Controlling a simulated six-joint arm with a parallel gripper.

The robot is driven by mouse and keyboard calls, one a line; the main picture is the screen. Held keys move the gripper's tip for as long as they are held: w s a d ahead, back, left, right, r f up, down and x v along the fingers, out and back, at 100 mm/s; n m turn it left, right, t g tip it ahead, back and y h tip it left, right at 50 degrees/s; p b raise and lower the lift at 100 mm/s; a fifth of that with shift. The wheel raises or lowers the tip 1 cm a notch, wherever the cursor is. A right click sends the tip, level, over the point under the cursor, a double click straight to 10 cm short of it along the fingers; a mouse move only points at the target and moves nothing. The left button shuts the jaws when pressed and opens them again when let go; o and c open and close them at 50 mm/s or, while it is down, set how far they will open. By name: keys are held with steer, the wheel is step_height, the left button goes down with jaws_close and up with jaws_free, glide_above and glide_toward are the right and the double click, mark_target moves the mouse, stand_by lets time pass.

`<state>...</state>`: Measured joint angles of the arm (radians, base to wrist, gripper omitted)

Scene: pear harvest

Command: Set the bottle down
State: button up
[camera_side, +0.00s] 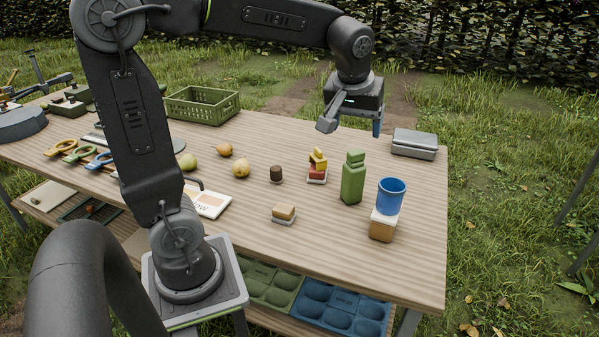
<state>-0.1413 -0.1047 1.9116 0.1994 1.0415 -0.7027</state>
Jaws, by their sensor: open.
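The green bottle (353,182) stands upright on the right part of the wooden table (250,255). My gripper (352,127) is open and empty, with its fingers spread wide. In the picture it is above and behind the bottle, apart from it. One finger shows at the left and a bluish one at the right.
A grey case (414,144) lies at the back right. A green crate (203,104) stands at the back left.

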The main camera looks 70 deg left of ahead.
steer(key=s+d+f+m+t+h, duration=0.1)
steer(key=s+d+m, duration=0.3)
steer(key=s, duration=0.3)
steer(key=s+d+f+m+t+h, duration=0.1)
steer(key=s+d+m, duration=0.3)
steer(key=s, duration=0.4)
steer(key=shift+s+f+m, duration=0.3)
steer(key=shift+f+m, duration=0.1)
steer(key=shift+f, duration=0.15)
steer(key=shift+d, duration=0.1)
